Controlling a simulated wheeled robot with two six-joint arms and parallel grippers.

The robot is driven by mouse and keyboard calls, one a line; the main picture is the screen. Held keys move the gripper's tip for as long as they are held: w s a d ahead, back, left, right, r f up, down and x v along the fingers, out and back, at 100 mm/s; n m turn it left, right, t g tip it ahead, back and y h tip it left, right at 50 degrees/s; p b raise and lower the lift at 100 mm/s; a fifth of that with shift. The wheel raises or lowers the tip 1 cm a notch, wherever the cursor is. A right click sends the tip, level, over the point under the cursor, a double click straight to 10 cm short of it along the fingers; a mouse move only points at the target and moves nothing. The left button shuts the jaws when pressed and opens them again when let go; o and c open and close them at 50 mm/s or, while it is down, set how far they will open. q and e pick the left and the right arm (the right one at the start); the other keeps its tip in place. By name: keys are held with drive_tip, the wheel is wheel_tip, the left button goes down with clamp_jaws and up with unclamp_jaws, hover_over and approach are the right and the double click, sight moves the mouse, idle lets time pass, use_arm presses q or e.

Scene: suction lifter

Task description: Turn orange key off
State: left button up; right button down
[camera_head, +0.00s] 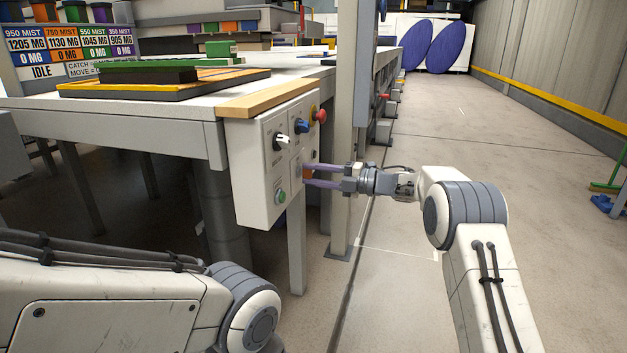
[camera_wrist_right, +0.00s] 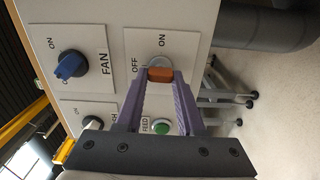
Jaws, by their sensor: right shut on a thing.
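The orange key (camera_wrist_right: 160,74) sits on a white plate of the control box (camera_head: 255,170). In the right wrist view an OFF label is at its left and an ON label is above it. The key's visible face runs sideways in that picture, roughly towards the OFF label. My right gripper (camera_head: 307,174) reaches the box from the right in the head view. Its purple fingers (camera_wrist_right: 160,82) are shut on the orange key, one tip at each end of its visible face. The fingers hide part of the key in the head view. My left gripper is out of view.
A blue FAN knob (camera_wrist_right: 71,65), a black-and-white knob (camera_head: 280,141), a green FEED button (camera_head: 281,196) and a red button (camera_head: 319,115) are close by. A grey post (camera_head: 345,120) stands just behind the gripper. The floor (camera_head: 560,270) at right is mostly clear.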

drive_tip(key=shift+f+n, duration=0.1)
drive_tip(key=shift+n, duration=0.2)
drive_tip(key=c, duration=0.5)
unclamp_jaws()
drive_tip(key=shift+d, duration=0.15)
drive_tip(key=p+v, duration=0.2)
drive_tip(key=v, duration=0.8)
drive_tip(key=shift+s+d, duration=0.1)
drive_tip(key=shift+d, duration=0.05)
